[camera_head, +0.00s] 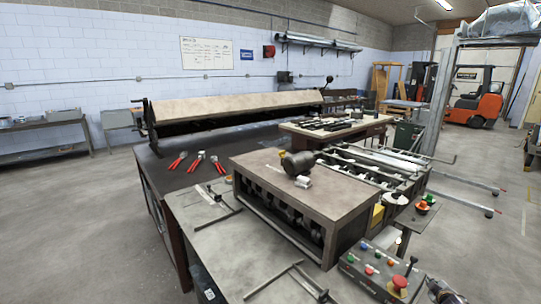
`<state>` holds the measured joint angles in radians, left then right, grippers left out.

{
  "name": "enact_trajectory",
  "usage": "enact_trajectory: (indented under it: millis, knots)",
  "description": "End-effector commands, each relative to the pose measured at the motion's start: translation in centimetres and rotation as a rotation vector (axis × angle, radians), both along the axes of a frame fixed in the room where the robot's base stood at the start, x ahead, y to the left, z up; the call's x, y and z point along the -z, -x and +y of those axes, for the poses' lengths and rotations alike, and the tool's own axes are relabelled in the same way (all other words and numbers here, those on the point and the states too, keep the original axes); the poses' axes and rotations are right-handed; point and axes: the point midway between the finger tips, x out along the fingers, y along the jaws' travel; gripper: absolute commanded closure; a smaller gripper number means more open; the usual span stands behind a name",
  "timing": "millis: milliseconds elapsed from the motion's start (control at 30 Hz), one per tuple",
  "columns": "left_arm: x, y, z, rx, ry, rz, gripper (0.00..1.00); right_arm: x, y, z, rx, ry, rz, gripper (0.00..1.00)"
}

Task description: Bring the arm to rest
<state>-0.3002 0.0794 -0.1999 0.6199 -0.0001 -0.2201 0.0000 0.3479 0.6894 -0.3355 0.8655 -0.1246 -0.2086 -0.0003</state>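Neither of my arms nor grippers can be made out in the head view. The work area in front of me holds a low machine with a flat tan top (292,185) and rollers under it. A dark cylindrical part (297,163) lies on that top. A grey steel table (205,232) with thin metal bars on it stands at the near side.
A long sheet brake (235,105) stands behind on a dark bench, with several red-handled tools (200,159) in front of it. A tool table (335,130) stands beyond. An orange forklift (475,105) is far right. Open floor (60,215) lies at left.

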Motion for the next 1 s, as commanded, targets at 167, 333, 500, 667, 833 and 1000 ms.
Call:
enact_trajectory:
  millis: [167, 333, 500, 667, 833, 1000]
  knots:
    - [0.0, 0.0, 0.0, 0.000, 0.000, 0.000, 1.00, 7.3, 4.1, 2.1, 0.059, -0.101, 0.077, 1.00]
    - [0.0, 0.0, 0.0, 0.000, 0.000, 0.000, 1.00, 13.5, 8.2, 4.8, 0.102, -0.186, 0.143, 1.00]
    - [0.0, 0.0, 0.0, 0.000, 0.000, 0.000, 1.00, 19.2, 12.7, 7.8, 0.142, -0.260, 0.212, 1.00]
    - [0.0, 0.0, 0.0, 0.000, 0.000, 0.000, 1.00, 24.1, 17.3, 10.9, 0.172, -0.319, 0.278, 1.00]
    - [0.0, 0.0, 0.0, 0.000, 0.000, 0.000, 1.00, 28.7, 22.5, 14.6, 0.197, -0.373, 0.351, 1.00]
    - [0.0, 0.0, 0.0, 0.000, 0.000, 0.000, 1.00, 32.6, 27.9, 18.7, 0.218, -0.424, 0.422, 1.00]
